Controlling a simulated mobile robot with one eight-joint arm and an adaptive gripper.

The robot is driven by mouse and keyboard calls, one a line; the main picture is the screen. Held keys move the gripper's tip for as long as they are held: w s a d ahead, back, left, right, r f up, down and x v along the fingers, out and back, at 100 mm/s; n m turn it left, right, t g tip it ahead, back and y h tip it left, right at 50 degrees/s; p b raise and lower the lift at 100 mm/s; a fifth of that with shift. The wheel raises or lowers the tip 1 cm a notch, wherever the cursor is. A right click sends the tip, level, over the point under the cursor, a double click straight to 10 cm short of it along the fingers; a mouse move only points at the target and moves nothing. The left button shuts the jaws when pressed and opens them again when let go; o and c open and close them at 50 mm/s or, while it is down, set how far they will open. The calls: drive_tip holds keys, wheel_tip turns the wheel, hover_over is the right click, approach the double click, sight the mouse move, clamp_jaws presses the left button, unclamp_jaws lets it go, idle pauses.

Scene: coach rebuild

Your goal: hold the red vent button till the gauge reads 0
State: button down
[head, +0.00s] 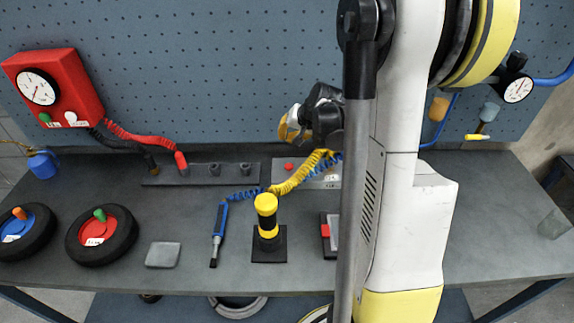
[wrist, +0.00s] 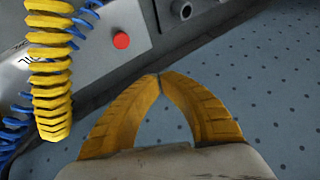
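The red vent button (head: 288,167) is a small round button on a grey panel (head: 312,180) at the back of the bench. It also shows in the wrist view (wrist: 121,40), up and left of my fingertips. My gripper (head: 287,128), with yellow fingers, hangs above the button in the head view. In the wrist view its fingertips (wrist: 159,76) meet with nothing between them and are apart from the button. Two white-faced gauges show: one on the red box (head: 37,88) at left, one on the blue pipe (head: 518,89) at right. Their readings are too small to tell.
A yellow coiled hose (head: 300,174) and a blue coiled hose (wrist: 12,130) run close beside the button. A yellow-black post (head: 267,215) stands in front. Two wheels (head: 101,236) lie at left. My arm hides part of the bench at right.

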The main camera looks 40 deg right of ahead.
sight(286, 164)
drive_tip(key=shift+f, duration=0.1)
wheel_tip(286, 164, down, 9)
drive_tip(key=b, duration=0.6)
drive_tip(key=shift+w+b, duration=0.1)
drive_tip(key=shift+b, duration=0.25)
idle(1.0)
drive_tip(key=shift+f+b, duration=0.3)
drive_tip(key=shift+b, duration=0.15)
drive_tip(key=shift+f+b, duration=0.5)
idle(0.5)
drive_tip(key=shift+r, duration=0.1)
idle(2.8)
drive_tip(key=shift+r+p, duration=0.7)
drive_tip(key=shift+r, duration=0.2)
drive_tip(key=shift+r+p, duration=1.75)
drive_tip(key=shift+r, duration=0.75)
